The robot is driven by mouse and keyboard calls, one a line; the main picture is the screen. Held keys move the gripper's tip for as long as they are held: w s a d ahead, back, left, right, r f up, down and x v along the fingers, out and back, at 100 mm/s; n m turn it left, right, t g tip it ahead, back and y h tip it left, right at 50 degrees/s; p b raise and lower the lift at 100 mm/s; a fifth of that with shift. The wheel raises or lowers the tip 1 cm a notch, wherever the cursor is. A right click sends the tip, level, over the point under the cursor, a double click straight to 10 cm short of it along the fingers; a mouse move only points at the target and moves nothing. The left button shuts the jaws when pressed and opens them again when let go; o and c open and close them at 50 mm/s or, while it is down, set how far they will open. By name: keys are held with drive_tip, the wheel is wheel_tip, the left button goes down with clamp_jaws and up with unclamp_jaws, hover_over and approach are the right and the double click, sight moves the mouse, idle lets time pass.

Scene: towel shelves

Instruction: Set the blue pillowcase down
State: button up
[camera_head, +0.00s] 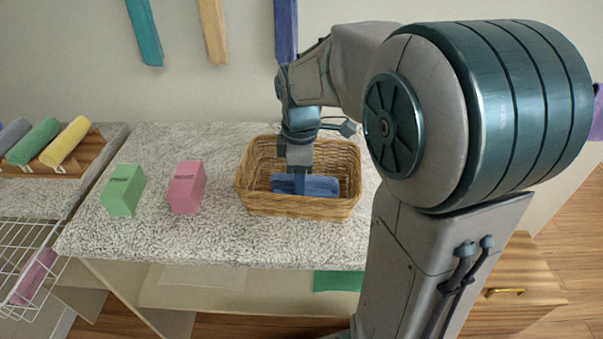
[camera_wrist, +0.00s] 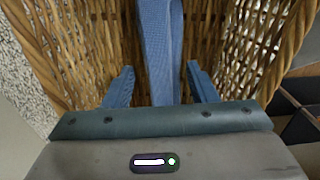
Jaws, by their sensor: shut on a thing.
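The blue pillowcase (camera_head: 318,186) is a folded blue cloth inside the wicker basket (camera_head: 257,203) on the stone-patterned counter. My gripper (camera_head: 299,178) reaches down into the basket from above, shut on the pillowcase. In the wrist view, the pillowcase (camera_wrist: 161,50) stands as a blue strip between the two blue fingers of my gripper (camera_wrist: 160,85), with the basket's woven wall (camera_wrist: 45,50) on both sides. Whether the pillowcase rests on the basket floor I cannot tell. The fingertips are partly hidden in the head view.
A green box (camera_head: 123,190) and a pink box (camera_head: 187,187) stand on the counter (camera_head: 220,238) left of the basket. A wooden rack with rolled towels (camera_head: 66,141) is at the far left. Teal, tan and blue cloths hang on the wall behind.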

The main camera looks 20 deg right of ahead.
drive_tip(key=o, duration=1)
wheel_tip(320, 180, up, 12)
drive_tip(key=p, duration=0.2)
drive_tip(key=shift+r, duration=0.15)
